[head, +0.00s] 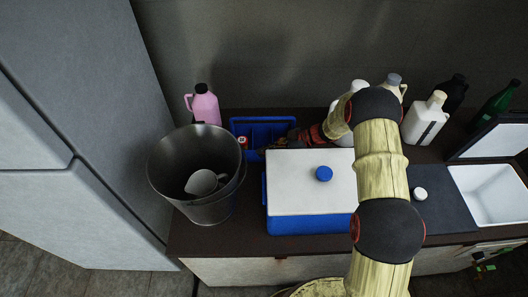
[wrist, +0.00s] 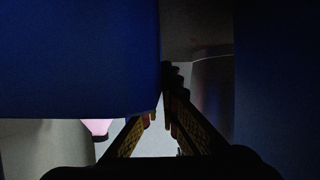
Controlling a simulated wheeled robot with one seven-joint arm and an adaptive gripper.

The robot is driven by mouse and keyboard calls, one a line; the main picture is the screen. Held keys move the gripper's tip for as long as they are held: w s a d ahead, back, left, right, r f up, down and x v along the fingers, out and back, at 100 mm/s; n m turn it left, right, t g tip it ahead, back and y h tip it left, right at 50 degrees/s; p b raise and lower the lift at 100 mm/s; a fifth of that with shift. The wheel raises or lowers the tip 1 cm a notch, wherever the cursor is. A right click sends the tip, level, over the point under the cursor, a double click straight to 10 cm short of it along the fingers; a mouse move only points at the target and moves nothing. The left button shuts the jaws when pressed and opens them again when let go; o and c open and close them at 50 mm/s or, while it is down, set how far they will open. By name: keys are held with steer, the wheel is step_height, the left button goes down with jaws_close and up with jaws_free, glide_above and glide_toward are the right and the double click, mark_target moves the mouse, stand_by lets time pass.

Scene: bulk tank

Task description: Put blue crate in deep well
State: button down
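The blue crate (head: 239,127) is an open bin at the back of the counter, behind the white-lidded box, with a small red-and-white item (head: 243,142) at its left front corner. My gripper (head: 284,146) is at the crate's right front side. In the wrist view a large blue surface, apparently the crate wall (wrist: 80,60), fills the upper left. My fingers (wrist: 163,112) close together at its edge, one partly hidden behind it, and appear shut on the wall. The white open basin (head: 492,193) at the far right looks like the deep well.
A metal bucket (head: 190,205) holding a white jug stands left of the crate. A pink bottle (head: 204,107) stands behind it. The blue box with a white lid (head: 290,172) lies in front of the crate. Several bottles stand along the back right, including a white one (head: 424,119).

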steer(key=c, duration=2.5)
jaws_free()
steer(key=shift+f, duration=0.15)
steer(key=o, duration=0.4)
steer(key=shift+o, duration=0.3)
